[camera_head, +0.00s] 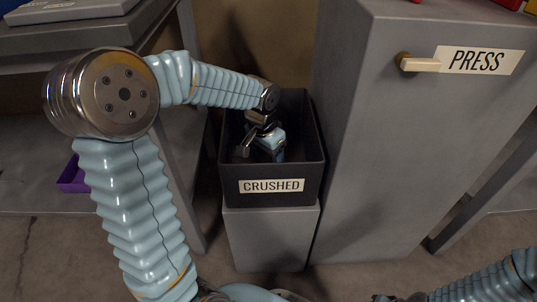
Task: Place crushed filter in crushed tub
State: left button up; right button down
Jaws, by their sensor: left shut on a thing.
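The crushed tub is a dark open bin (311,170) with a white CRUSHED label, standing on a grey block in the middle of the head view. My left arm reaches over from the left and bends down into it. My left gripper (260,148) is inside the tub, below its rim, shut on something. The held thing is small and dark in the shadow, mostly hidden by the gripper; I take it to be the crushed filter but cannot make out its shape. My right gripper is not in view; only part of my right arm shows at the bottom right.
A tall grey press cabinet (390,140) with a PRESS label (480,60) and a pale handle (420,65) stands close to the tub's right. A grey workbench (80,38) is at the left, with a purple bin (72,177) below it. Brown wall stands behind the tub.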

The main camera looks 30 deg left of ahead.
aim_at(264, 159)
pick_arm(q)
jog(key=o, duration=1.3)
jog(key=shift+o, duration=0.2)
jog(key=shift+r, duration=0.2)
notch_tip(264, 159, up, 12)
jog(key=s+p, duration=0.1)
jog(key=p, duration=0.2)
jog(key=shift+s+a+f, duration=0.15)
jog(key=shift+s+a, duration=0.05)
jog(key=shift+s, duration=0.2)
